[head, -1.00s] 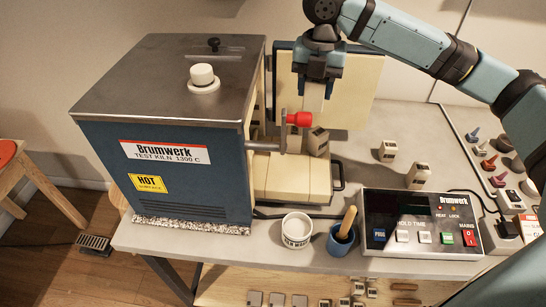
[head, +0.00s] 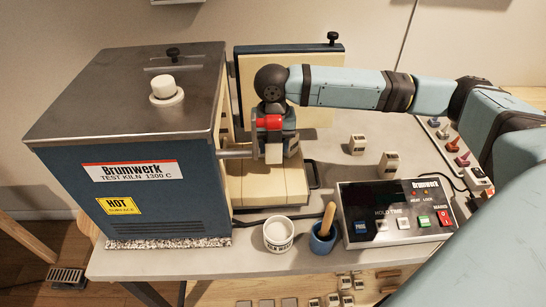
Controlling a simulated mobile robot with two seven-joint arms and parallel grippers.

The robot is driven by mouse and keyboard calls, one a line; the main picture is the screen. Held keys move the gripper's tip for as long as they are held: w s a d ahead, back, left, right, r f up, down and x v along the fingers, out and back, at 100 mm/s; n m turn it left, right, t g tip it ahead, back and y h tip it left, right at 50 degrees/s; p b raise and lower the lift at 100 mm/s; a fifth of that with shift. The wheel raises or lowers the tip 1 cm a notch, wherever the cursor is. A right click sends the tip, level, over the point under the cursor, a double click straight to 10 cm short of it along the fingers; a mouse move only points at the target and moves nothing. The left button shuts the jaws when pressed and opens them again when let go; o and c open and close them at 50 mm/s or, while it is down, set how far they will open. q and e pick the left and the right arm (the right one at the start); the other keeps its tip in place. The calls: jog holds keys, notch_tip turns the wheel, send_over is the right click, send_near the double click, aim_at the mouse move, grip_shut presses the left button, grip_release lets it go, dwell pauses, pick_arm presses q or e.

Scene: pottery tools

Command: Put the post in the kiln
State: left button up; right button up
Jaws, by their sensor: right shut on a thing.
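The kiln (head: 140,150) is a blue box with a grey metal top, at the left. Its opening faces right and its inside is hidden from this angle. The post (head: 292,146) is a small beige block with a dark label, mostly hidden by my right gripper. My right gripper (head: 281,150) points down and is shut on the post, low over the pale slab (head: 262,186) to the right of the kiln. My left gripper is out of view.
The open door (head: 318,70) stands behind. Two similar blocks (head: 357,144) (head: 388,165) stand to the right. A white cup (head: 278,236), a blue pot (head: 322,240) and a control box (head: 395,225) stand in front.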

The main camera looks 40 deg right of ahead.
aim_at(273, 158)
notch_tip(273, 158, down, 4)
jog(key=shift+f, duration=0.25)
jog(key=shift+f, duration=0.1)
jog(key=o, duration=1)
jog(key=shift+r, duration=0.25)
notch_tip(273, 158, up, 12)
jog(key=shift+f, duration=0.15)
